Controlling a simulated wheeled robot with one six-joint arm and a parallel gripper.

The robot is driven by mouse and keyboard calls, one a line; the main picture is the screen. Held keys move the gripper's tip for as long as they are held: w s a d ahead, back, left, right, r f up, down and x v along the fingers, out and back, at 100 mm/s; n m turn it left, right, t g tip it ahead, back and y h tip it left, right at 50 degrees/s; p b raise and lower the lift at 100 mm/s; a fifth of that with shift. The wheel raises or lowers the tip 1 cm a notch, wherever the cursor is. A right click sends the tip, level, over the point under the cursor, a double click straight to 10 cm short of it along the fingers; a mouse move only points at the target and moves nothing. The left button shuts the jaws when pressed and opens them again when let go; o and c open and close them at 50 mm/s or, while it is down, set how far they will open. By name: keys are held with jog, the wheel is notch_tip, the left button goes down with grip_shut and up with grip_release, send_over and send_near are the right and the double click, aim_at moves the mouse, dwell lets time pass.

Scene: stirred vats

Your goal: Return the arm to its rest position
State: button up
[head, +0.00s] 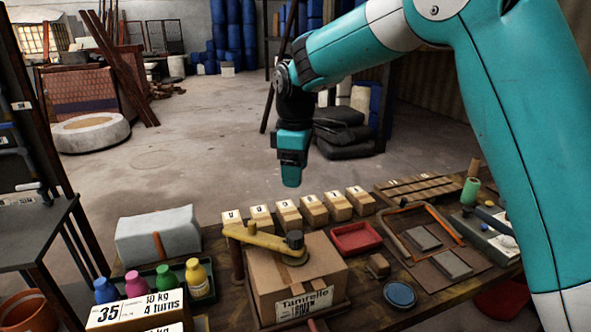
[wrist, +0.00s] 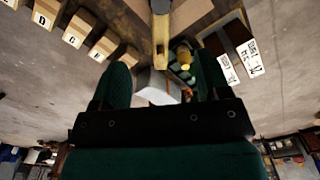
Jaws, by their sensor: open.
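My arm is teal with white joints and reaches in from the right of the head view, bent over the bench. My gripper (head: 291,178) hangs pointing down above the far side of the bench, clear of everything on it. In the wrist view my gripper (wrist: 162,78) shows two dark green fingers spread apart, with nothing held between them. The head view shows the gripper mostly from one side, so its gap is hidden there.
Below stand a cardboard box (head: 290,281) with a yellow lever (head: 262,238) over it, and a row of lettered wooden blocks (head: 313,210). A red tray (head: 355,238), a grey-white block (head: 157,236) and paint bottles (head: 165,278) sit nearby. Open floor (head: 210,125) lies beyond.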

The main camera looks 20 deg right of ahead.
dwell(0.3)
jog(key=s+a+r+m+y, duration=0.1)
jog(key=s+a+m+y, duration=0.1)
jog(key=s, duration=1.3)
jog(key=s+a+r+m+y, duration=0.1)
jog(key=s+a+m+y, duration=0.1)
jog(key=s, duration=1.4)
jog(key=shift+a+m, duration=0.5)
